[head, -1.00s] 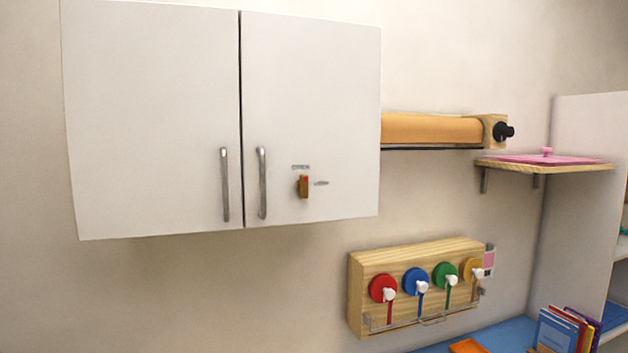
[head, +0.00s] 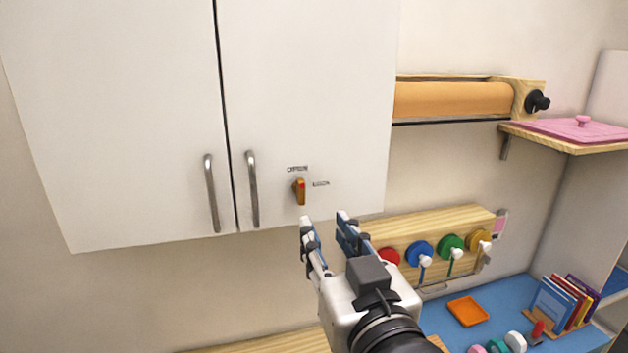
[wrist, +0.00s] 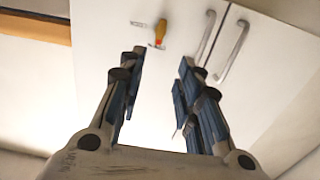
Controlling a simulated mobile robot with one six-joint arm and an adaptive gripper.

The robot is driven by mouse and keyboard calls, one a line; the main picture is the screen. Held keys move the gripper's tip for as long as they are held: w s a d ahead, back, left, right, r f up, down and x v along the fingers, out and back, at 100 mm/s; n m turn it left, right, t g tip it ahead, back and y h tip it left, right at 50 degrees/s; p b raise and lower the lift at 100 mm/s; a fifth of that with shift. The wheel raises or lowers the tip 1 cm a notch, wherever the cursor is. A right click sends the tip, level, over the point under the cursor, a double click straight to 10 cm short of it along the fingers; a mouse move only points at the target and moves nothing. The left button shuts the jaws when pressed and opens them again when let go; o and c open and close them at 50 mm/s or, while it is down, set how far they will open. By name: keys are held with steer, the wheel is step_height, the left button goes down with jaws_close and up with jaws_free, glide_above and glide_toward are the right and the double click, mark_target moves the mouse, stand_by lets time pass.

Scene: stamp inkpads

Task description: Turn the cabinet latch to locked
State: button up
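The cabinet latch (head: 300,191) is a small orange-brown knob with a red mark, on the lower part of the right cabinet door (head: 310,90). It stands about upright, between a small label above it and one to its right, both too blurred to read surely. The latch also shows in the wrist view (wrist: 160,33), beyond the fingertips. My gripper (head: 324,218) is open and empty, just below and to the right of the latch in the head view, apart from it. In the wrist view, my gripper (wrist: 160,60) has its two blue-padded fingers spread wide.
Two metal handles (head: 252,188) stand out left of the latch. An orange roll (head: 450,99) and a pink-topped shelf (head: 575,131) are to the right. Below are a wooden rack (head: 440,220) with coloured discs and a blue surface (head: 440,318) with an orange tray (head: 467,311).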

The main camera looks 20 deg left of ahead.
mark_target(302, 188)
steer(key=p+x, duration=0.2)
steer(key=x, duration=1.3)
steer(key=shift+w+d, duration=0.1)
steer(key=shift+w, duration=0.15)
steer(key=shift+c, duration=0.3)
jaws_close()
